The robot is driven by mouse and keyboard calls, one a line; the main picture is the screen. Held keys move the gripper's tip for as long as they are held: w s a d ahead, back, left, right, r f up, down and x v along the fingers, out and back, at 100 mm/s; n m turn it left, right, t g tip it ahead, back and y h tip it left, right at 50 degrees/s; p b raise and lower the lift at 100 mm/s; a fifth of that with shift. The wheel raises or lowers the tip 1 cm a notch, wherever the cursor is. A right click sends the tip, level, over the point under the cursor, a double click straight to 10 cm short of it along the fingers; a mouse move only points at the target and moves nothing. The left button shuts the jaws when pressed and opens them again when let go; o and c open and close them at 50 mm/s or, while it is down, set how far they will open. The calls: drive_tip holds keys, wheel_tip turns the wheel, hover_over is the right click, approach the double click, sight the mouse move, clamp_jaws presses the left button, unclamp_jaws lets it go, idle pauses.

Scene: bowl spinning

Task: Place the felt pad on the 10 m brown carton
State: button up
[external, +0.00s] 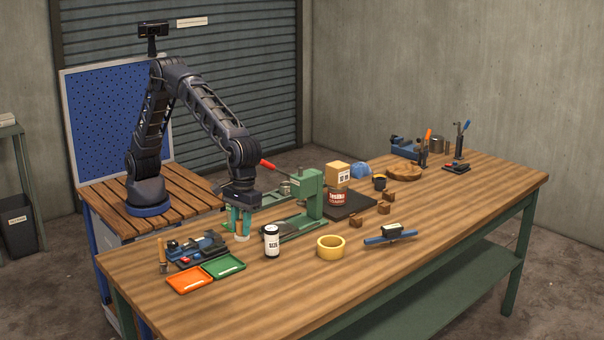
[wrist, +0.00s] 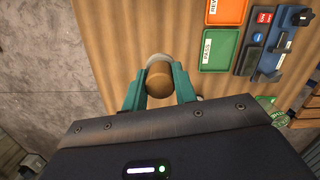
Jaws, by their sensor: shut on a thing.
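My gripper (external: 241,220) is shut on a small round piece, tan on top with a whitish rim, which looks like the felt pad (external: 242,237). In the wrist view the pad (wrist: 158,80) sits between the two teal fingers (wrist: 158,90). In the external view it is low over the table, left of the green press; whether it touches the wood I cannot tell.
A white canister (external: 272,240) and a yellow ring (external: 330,246) stand right of my gripper. The green press (external: 309,197) lies between it and the carton. An orange tray (external: 190,280) and a green tray (external: 223,267) lie in front. The front right tabletop is clear.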

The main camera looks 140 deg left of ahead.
drive_tip(key=shift+a+r, duration=0.1)
drive_tip(key=shift+r, duration=0.45)
drive_tip(key=a+r+n, duration=0.4)
drive_tip(key=a, duration=1.2)
wheel_tip(320, 180, up, 14)
drive_tip(key=n+t+y, duration=0.1)
drive_tip(key=n, duration=1.1)
hover_over(339, 165)
drive_tip(key=f, duration=1.3)
drive_tip(key=s+f, duration=0.1)
drive_tip(key=f, duration=0.5)
drive_tip(key=shift+a+f, duration=0.15)
drive_tip(key=shift+f, duration=0.1)
drive_tip(key=o, duration=0.9)
drive_tip(key=shift+f, duration=0.1)
drive_tip(key=shift+o, duration=0.3)
